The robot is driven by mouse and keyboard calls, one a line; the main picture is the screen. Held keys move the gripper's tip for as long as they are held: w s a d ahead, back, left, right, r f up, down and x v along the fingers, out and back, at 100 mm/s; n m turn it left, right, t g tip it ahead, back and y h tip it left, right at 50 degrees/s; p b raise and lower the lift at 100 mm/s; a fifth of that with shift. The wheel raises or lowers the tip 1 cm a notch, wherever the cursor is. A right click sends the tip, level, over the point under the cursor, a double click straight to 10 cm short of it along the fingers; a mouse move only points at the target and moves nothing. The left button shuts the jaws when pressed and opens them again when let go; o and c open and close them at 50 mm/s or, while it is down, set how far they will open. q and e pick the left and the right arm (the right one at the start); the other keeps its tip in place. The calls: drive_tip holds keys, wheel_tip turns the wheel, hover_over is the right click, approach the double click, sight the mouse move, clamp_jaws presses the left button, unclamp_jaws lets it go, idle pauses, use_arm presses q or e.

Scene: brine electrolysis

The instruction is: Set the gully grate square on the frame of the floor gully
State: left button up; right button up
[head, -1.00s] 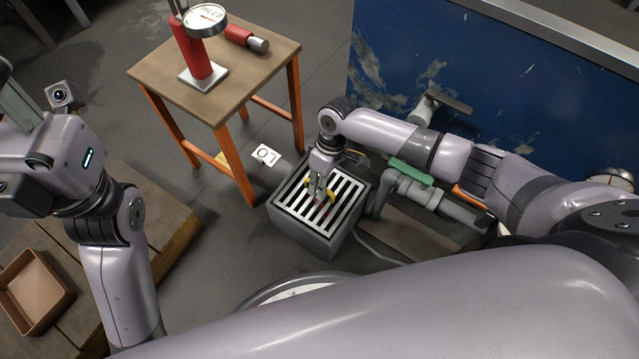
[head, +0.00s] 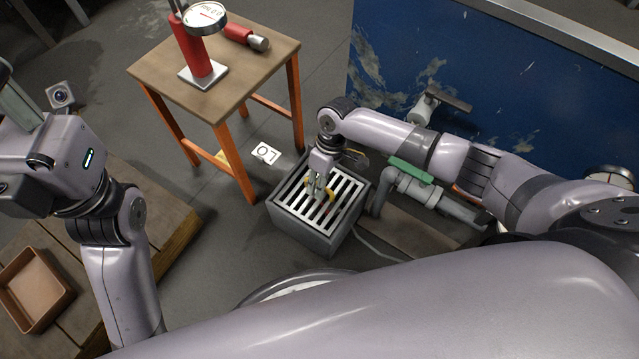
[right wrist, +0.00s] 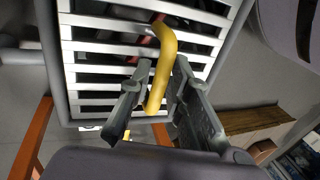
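The gully grate (head: 299,204), light metal with parallel bars, lies on top of the grey box-shaped floor gully (head: 300,236). Its edges look roughly parallel to the gully's rim; my arm hides part of the far side. It also shows in the right wrist view (right wrist: 95,46), inside the grey rim (right wrist: 49,60). A bent yellow handle (right wrist: 166,50) rises from the grate. My right gripper (head: 319,195) is down at the grate, its fingers on either side of the handle with a small gap showing.
A wooden table (head: 253,62) with orange legs and a red gauge device stands behind the gully. Grey pipework with a green handle (head: 410,171) is close on the right. A brown tray (head: 36,293) sits on a wooden platform at left. A numbered card (head: 266,152) lies behind the gully.

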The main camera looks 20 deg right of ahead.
drive_tip(key=o, duration=0.3)
drive_tip(key=v, duration=1.2)
